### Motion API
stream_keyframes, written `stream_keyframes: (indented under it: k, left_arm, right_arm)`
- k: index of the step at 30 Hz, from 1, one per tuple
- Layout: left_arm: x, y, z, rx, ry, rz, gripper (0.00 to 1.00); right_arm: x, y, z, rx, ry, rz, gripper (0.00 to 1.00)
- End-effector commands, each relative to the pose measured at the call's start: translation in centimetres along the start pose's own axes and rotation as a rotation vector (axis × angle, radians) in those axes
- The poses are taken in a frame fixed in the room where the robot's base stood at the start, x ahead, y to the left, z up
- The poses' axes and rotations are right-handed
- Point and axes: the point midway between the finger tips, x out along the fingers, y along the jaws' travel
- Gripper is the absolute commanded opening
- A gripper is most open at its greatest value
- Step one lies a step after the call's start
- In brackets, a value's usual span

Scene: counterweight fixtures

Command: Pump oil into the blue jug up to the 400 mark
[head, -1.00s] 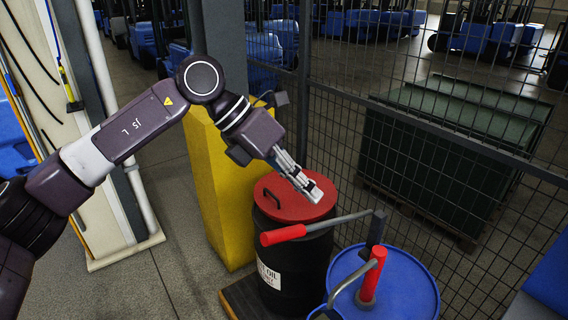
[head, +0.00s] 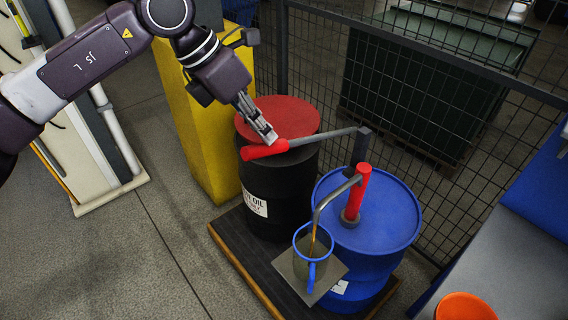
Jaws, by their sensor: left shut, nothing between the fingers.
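The blue jug (head: 311,272), with a blue rim and handle, stands under the pump spout (head: 325,202). A thin amber stream runs from the spout into it. Its level and the 400 mark are too small to read. The pump has a red body (head: 357,193) on the blue drum (head: 390,232). Its grey lever (head: 325,137) reaches left to a red grip (head: 262,150). My left gripper (head: 272,138) is shut and empty, its fingertips right at the red grip; I cannot tell whether they touch it. My right gripper is not in view.
A black oil drum (head: 283,185) with a red lid stands left of the blue drum, both on a low pallet (head: 240,250). A yellow post (head: 205,140) and a wire fence (head: 430,95) stand behind. An orange container (head: 463,307) sits at lower right. The floor at left is clear.

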Motion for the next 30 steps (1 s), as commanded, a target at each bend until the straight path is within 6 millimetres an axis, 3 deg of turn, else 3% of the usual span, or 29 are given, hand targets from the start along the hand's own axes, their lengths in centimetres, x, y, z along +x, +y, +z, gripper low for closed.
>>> stream_keyframes:
  k: [17,30]
  left_arm:
    - [0.3,0.0,-0.1,0.000,0.001,-0.001,0.00]
    - [5.6,1.1,-2.8,-0.001,0.001,-0.002,0.00]
  right_arm:
    - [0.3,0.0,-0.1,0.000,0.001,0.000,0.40]
    - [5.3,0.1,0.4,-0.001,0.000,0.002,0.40]
